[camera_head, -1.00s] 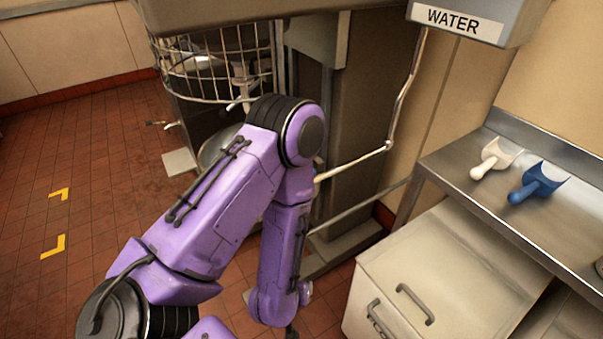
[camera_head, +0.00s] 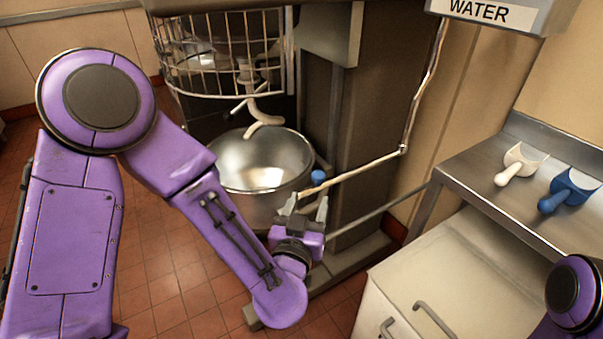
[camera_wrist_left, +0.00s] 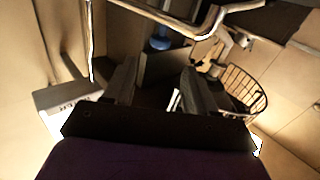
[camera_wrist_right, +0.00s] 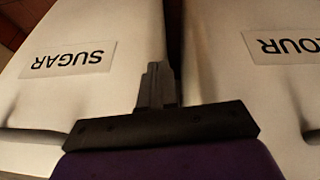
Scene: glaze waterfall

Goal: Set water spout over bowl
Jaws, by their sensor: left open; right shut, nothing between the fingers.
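The water spout (camera_head: 352,172) is a thin jointed metal pipe hanging from the WATER box (camera_head: 490,14). Its lower arm slants down left, ending near the right front rim of the steel bowl (camera_head: 262,172), as seen in the head view. My left gripper (camera_head: 306,206) is open at the spout's free end, fingers pointing up. I cannot tell whether the pipe lies between the fingers. In the left wrist view, the pipe (camera_wrist_left: 180,29) crosses beyond the open fingers (camera_wrist_left: 159,67). My right gripper (camera_wrist_right: 157,67) is shut and empty, above the bins.
A mixer with a wire guard (camera_head: 222,55) and hook (camera_head: 262,114) stands over the bowl. A blue knob (camera_head: 318,177) is beside the bowl. White and blue scoops (camera_head: 569,189) lie on the steel shelf (camera_head: 473,180). SUGAR (camera_wrist_right: 68,60) and FLOUR (camera_wrist_right: 285,45) bins are below.

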